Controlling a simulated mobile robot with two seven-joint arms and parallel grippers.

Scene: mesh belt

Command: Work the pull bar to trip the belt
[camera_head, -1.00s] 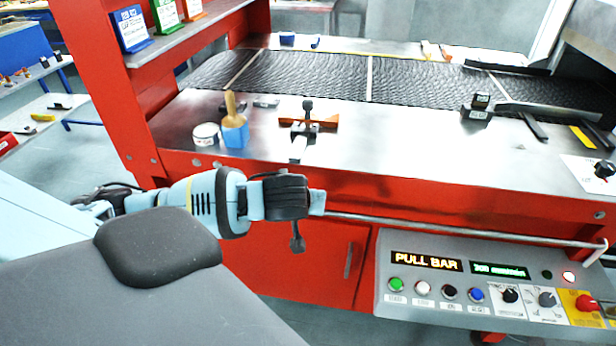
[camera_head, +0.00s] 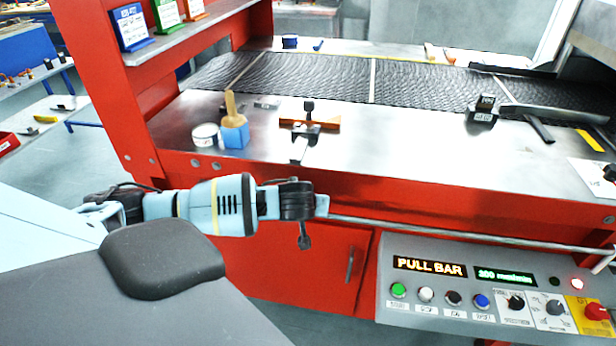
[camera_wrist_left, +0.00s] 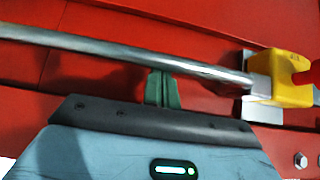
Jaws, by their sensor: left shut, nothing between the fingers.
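The pull bar (camera_head: 470,238) is a thin metal rod along the red front of the machine, below the worktop edge. My left gripper (camera_head: 322,206) is shut and empty at the bar's visible left end. In the left wrist view, the bar (camera_wrist_left: 120,53) crosses from the left edge to a yellow fitting (camera_wrist_left: 285,78) on the right. The shut fingertips (camera_wrist_left: 162,88) meet the bar's lower edge there; whether they touch it I cannot tell. The dark mesh belt (camera_head: 320,78) lies behind the worktop. A control panel (camera_head: 385,270) shows a lit "PULL BAR" display (camera_head: 430,267). My right gripper is not in view.
A red emergency button (camera_head: 597,311) is at the panel's right.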

